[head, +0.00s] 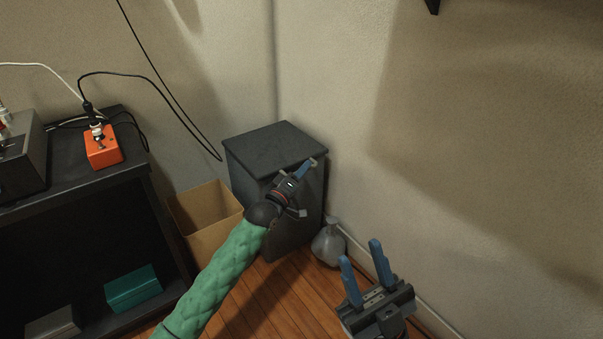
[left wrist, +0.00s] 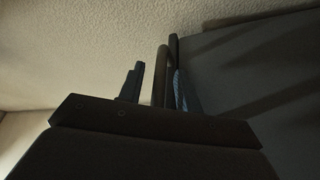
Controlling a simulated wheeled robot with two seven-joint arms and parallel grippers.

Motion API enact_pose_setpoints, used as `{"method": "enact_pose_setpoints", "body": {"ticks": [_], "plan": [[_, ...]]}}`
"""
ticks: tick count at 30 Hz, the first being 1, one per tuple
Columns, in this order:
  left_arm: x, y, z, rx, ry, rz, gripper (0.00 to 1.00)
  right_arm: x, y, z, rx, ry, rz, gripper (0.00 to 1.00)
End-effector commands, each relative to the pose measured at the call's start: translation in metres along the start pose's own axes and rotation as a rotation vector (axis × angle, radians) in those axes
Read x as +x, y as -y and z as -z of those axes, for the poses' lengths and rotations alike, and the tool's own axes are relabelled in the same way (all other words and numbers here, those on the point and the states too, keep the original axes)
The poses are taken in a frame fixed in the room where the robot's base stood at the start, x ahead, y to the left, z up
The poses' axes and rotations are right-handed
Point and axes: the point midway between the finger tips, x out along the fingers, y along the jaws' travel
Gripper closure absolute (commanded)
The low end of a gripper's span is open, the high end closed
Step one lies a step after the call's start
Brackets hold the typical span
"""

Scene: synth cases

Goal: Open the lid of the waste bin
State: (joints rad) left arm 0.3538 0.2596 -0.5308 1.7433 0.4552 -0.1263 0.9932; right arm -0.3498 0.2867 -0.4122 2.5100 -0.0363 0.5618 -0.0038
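The waste bin (head: 292,238) is a dark grey box in the corner against the walls. Its flat lid (head: 275,148) lies level on top and looks closed. My left gripper (head: 309,166) is at the bin's upper front right, just below the lid's edge. In the left wrist view its two blue fingers (left wrist: 157,85) stand apart, with a dark bar (left wrist: 161,72) between them; a gap shows beside the left finger. The bin's dark grey surface (left wrist: 270,75) fills the right of that view. My right gripper (head: 361,253) is open and empty, in front of the bin to the right.
A cardboard box (head: 207,212) stands left of the bin, and a grey bottle (head: 328,244) stands on the floor at its right. A black shelf unit (head: 75,175) with an orange box (head: 102,148) is at left. Cables hang along the wall.

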Motion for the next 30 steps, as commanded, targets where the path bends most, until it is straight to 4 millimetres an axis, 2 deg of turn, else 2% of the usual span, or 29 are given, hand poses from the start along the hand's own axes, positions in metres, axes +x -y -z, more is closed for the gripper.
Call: {"method": "enact_pose_setpoints", "body": {"ticks": [2, 6, 7, 15, 20, 26, 30], "plan": [[0.000, 0.000, 0.000, 0.000, 0.000, 0.000, 0.70, 0.000, 0.000, 0.000, 0.000, 0.000, 0.000, 0.64], [0.000, 0.000, 0.000, 0.000, 0.000, 0.000, 0.97, 0.000, 0.000, 0.000, -0.001, 0.000, 0.000, 0.64], [0.000, 0.000, 0.000, 0.000, 0.000, 0.000, 1.00, 0.000, 0.000, 0.000, -0.001, 0.000, 0.000, 0.64], [0.000, -0.001, 0.001, -0.002, 0.000, 0.001, 1.00, 0.001, 0.000, 0.001, -0.001, -0.002, 0.000, 0.64], [0.002, -0.006, 0.004, -0.014, 0.000, 0.006, 1.00, 0.009, 0.000, 0.010, -0.002, -0.024, 0.000, 0.64], [0.005, -0.020, 0.014, -0.053, -0.001, 0.023, 1.00, 0.033, 0.008, 0.039, 0.006, -0.113, -0.059, 0.64], [0.009, -0.032, 0.023, -0.094, -0.001, 0.041, 1.00, 0.056, 0.012, 0.065, 0.001, -0.195, -0.093, 0.64]]}}
